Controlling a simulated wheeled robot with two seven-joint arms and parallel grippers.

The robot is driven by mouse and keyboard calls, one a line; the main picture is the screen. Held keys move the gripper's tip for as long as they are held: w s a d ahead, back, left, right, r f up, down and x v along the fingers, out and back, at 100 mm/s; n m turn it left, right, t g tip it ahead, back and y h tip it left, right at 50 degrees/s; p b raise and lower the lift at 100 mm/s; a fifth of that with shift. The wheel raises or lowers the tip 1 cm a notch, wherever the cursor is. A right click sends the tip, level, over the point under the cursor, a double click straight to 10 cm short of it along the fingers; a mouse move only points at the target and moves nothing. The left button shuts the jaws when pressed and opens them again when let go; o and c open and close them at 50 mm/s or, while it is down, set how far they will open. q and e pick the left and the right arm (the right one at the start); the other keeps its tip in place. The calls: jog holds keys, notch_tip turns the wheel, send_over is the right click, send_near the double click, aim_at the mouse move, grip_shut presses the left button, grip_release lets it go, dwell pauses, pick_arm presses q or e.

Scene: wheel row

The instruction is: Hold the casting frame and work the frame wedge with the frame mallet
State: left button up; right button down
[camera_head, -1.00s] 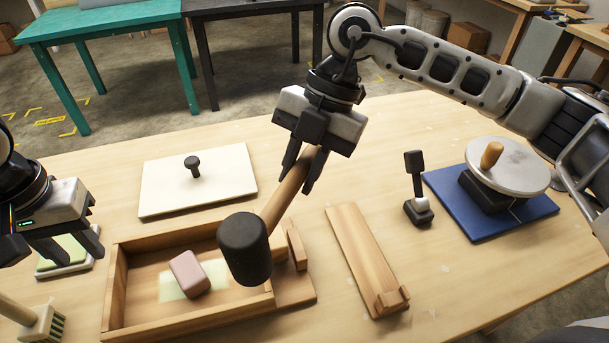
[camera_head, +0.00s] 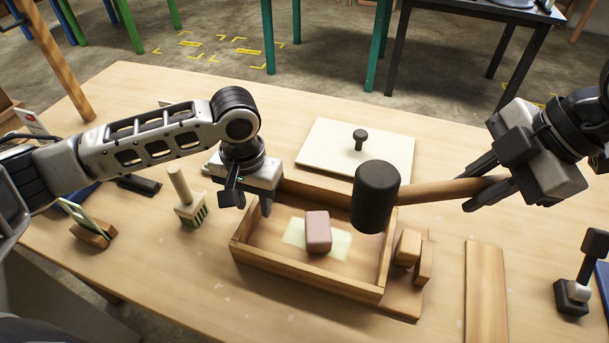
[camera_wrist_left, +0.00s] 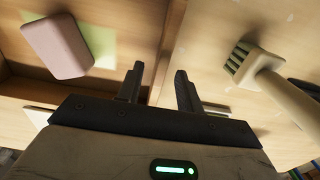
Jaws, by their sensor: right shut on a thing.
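The casting frame (camera_head: 300,273) is a shallow open wooden box at mid table. The frame wedge (camera_head: 408,248) is a small wooden block at its right end, beside another wooden piece. My right gripper (camera_head: 474,187) is shut on the handle of the frame mallet (camera_head: 376,196). The mallet's black head hangs above the frame's right part, left of the wedge. My left gripper (camera_head: 247,203) is open and empty at the frame's left back corner. In the left wrist view its fingers (camera_wrist_left: 158,78) are apart, with the frame wall (camera_wrist_left: 168,48) beyond and between their tips.
A pink block (camera_head: 318,231) sits on a pale green patch inside the frame. A white plate with a black knob (camera_head: 360,140) lies behind. A brush (camera_head: 190,207) stands left of the frame. A wooden board (camera_head: 486,290) and a black-handled stamp (camera_head: 573,291) are to the right.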

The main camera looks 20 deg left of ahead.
pick_arm(q)
jog(key=shift+f, duration=1.15)
grip_shut()
jog(key=shift+w+r, duration=0.1)
dwell(3.9)
